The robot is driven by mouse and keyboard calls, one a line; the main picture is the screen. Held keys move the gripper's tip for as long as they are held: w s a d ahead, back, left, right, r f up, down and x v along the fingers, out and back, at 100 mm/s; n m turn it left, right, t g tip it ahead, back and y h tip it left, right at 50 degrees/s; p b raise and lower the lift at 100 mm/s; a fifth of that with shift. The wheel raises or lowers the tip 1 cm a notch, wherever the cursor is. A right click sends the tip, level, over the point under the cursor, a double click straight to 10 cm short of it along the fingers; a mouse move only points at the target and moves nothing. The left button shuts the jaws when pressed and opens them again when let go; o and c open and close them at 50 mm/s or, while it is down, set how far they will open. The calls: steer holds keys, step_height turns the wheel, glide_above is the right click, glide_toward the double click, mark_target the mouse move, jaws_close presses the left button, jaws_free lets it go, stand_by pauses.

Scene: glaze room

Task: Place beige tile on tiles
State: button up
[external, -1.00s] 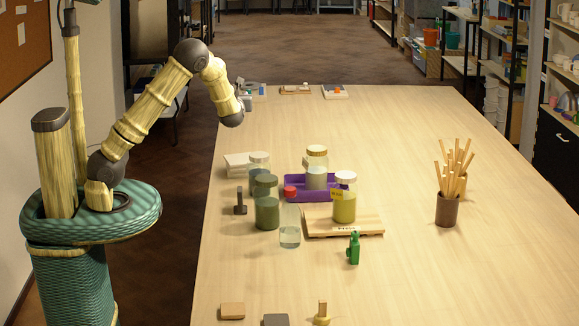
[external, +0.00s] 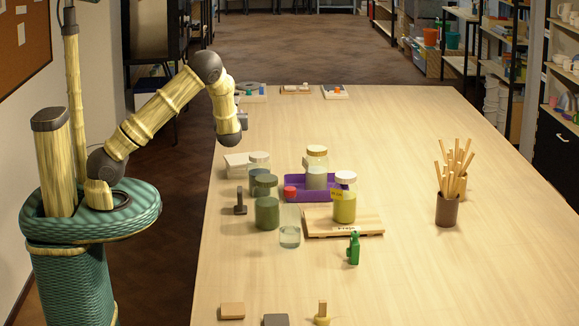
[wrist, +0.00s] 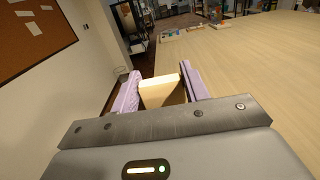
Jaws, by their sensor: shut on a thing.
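My gripper (wrist: 160,88) has its two purple fingers closed on a beige tile (wrist: 163,93) in the wrist view, one finger on each side. In the external view the end of my arm is above the table's left edge, behind and above the pale stack of tiles (external: 238,165). The fingers and the held tile are hidden there behind my wrist. The stack lies flat near the left edge, beside the jars, with its top clear. The stack does not show in the wrist view.
Glass jars (external: 267,212) stand right of the stack, near a purple tray (external: 293,190) and a wooden board (external: 365,224). A dark upright tool (external: 240,203) stands in front of the stack.

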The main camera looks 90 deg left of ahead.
step_height(320, 180, down, 4)
steer(key=shift+f+p, duration=0.1)
steer(key=shift+p, duration=0.2)
steer(key=shift+f+p, duration=0.4)
steer(key=shift+f, duration=1.65)
steer(key=shift+f, duration=0.2)
steer(key=o, duration=1)
steer(key=shift+o, duration=0.2)
steer(key=shift+r, duration=0.1)
